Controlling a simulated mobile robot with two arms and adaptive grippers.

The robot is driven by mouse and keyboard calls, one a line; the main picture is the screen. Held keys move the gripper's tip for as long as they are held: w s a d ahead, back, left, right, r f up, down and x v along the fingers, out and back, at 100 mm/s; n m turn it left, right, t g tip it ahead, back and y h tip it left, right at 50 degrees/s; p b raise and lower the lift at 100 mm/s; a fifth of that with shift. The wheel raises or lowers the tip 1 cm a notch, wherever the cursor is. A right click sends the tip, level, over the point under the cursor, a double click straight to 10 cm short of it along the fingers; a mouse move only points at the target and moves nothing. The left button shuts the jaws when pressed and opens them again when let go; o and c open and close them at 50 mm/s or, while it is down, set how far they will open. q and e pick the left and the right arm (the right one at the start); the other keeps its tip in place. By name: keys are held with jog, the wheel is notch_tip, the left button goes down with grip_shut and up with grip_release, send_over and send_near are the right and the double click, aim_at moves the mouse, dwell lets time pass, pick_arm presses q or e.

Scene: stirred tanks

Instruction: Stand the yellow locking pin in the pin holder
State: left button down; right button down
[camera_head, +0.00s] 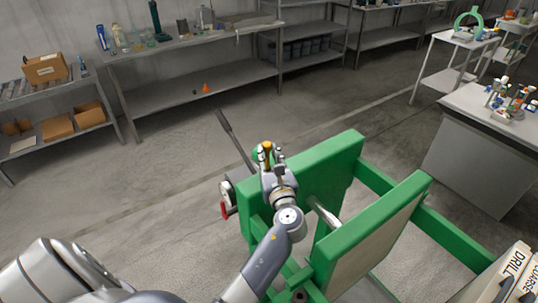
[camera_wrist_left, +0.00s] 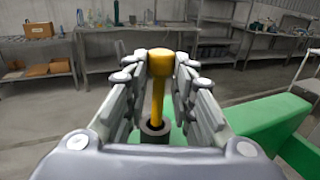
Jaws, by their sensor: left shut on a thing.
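My left gripper (camera_head: 268,158) is shut on the yellow locking pin (camera_head: 267,147), over the green frame. In the left wrist view the pin (camera_wrist_left: 158,85) stands about upright between the fingers (camera_wrist_left: 160,88), its thicker head at the top. The thin shaft runs down to a dark opening in a grey round collar, which looks like the pin holder (camera_wrist_left: 155,133). I cannot tell how deep the tip sits in it. In the head view the gripper hides the collar. My right gripper is not in view.
The green frame (camera_head: 350,150) has two upright plates with a metal bar (camera_head: 325,215) between them. A dark lever (camera_head: 235,138) and a red-handled part (camera_head: 224,210) are on its left. Shelves (camera_head: 190,95) stand at the back; open floor (camera_head: 110,180) lies left.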

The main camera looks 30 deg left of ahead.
aim_at(268, 159)
pick_arm(q)
jog(key=shift+f+b, duration=0.95)
jog(key=shift+f, duration=0.5)
jog(key=c, duration=1.3)
grip_release()
jog(key=shift+s+d+f, duration=0.1)
jog(key=shift+s+d, duration=0.2)
jog(key=v, duration=1.1)
jog(key=shift+d, duration=0.1)
